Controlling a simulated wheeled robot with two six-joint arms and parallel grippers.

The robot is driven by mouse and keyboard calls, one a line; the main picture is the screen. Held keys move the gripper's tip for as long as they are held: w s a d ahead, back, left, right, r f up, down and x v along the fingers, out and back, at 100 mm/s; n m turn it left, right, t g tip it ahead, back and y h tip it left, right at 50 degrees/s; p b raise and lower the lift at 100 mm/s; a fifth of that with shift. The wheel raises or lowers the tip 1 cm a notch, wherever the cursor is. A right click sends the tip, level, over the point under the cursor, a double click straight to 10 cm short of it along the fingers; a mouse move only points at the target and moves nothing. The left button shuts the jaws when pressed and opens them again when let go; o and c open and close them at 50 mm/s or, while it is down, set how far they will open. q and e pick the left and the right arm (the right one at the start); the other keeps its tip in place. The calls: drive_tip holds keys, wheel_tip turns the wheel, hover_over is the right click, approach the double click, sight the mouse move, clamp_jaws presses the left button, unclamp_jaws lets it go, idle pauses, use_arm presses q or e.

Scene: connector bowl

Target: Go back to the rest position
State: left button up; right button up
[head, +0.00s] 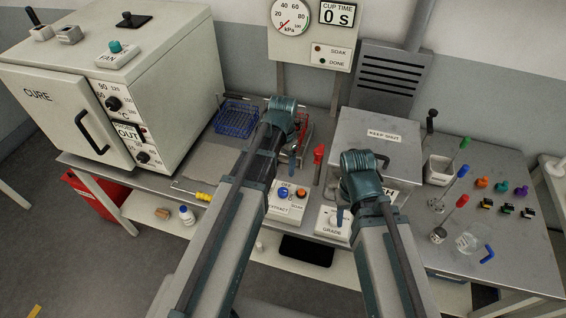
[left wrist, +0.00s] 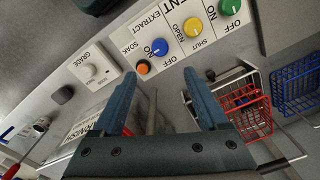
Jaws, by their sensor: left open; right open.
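My left gripper (head: 291,158) points down over the middle of the bench, mostly hidden behind its own arm in the head view. In the left wrist view its two blue fingers (left wrist: 164,92) are spread apart with nothing held between them. They hang over the bench near the switch panel. My right gripper (head: 341,215) points down in front of the grey "KEEP SHUT" box, close above the GRADE panel (head: 330,224). Its fingers are small in the head view, and nothing shows in them.
The CURE oven (head: 60,105) stands at the left. A blue wire basket (head: 236,118) and a red rack (left wrist: 246,112) sit near my left gripper. The grey box (head: 375,140) stands beside my right wrist. Screwdriver-like tools, coloured connectors and a glass bowl (head: 472,238) are at the right.

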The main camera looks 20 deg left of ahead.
use_arm(q)
drive_tip(key=shift+s, duration=0.1)
drive_tip(key=s+d+f+n+b, duration=0.1)
drive_tip(key=s+d+f+b, duration=0.1)
drive_tip(key=s+d, duration=0.3)
drive_tip(key=s+d+f+n+y+b, duration=0.1)
drive_tip(key=s+d+f+b, duration=0.2)
drive_tip(key=s, duration=0.6)
drive_tip(key=shift+d, duration=1.25)
drive_tip(key=shift+s, duration=0.1)
drive_tip(key=shift+c, duration=0.2)
